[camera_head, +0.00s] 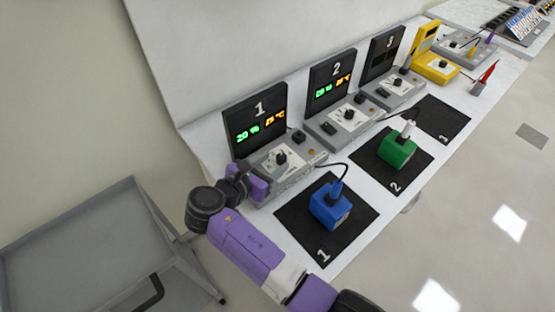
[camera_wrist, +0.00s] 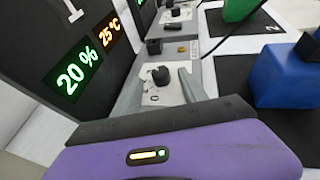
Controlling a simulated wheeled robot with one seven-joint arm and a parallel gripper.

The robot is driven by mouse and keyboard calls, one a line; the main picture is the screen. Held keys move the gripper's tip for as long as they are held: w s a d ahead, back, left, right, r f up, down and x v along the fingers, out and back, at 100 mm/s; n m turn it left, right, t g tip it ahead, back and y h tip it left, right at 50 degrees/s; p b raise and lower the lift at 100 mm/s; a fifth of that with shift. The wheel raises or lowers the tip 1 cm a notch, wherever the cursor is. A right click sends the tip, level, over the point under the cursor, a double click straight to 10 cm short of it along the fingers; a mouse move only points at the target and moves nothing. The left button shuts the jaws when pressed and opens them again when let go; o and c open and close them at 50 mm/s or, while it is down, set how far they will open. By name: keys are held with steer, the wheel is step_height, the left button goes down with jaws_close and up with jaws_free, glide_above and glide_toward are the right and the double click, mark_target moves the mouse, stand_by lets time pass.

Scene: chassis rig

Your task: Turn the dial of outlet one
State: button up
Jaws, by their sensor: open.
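Outlet one's grey unit (camera_head: 292,184) has a black display marked 1 (camera_head: 255,117) reading 20 % in green and 25 °C in orange. Its black dial (camera_head: 281,158) sits on a white scale plate. In the wrist view the dial (camera_wrist: 161,75) is in plain sight. My gripper (camera_head: 264,172) is at the left end of this unit. In the wrist view my gripper (camera_wrist: 160,90) is open and empty, with grey fingers on either side of the dial in the picture. The dial appears beyond the fingertips. I cannot tell how large the gap is.
A blue block (camera_head: 329,207) with a cable stands on black mat 1, and a green block (camera_head: 397,150) on mat 2. Outlet two (camera_head: 345,122) and outlet three (camera_head: 398,86) stand further right. A grey cart (camera_head: 85,235) is at the left.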

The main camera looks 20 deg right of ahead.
steer(key=shift+v, duration=2.15)
steer(key=shift+f, duration=0.1)
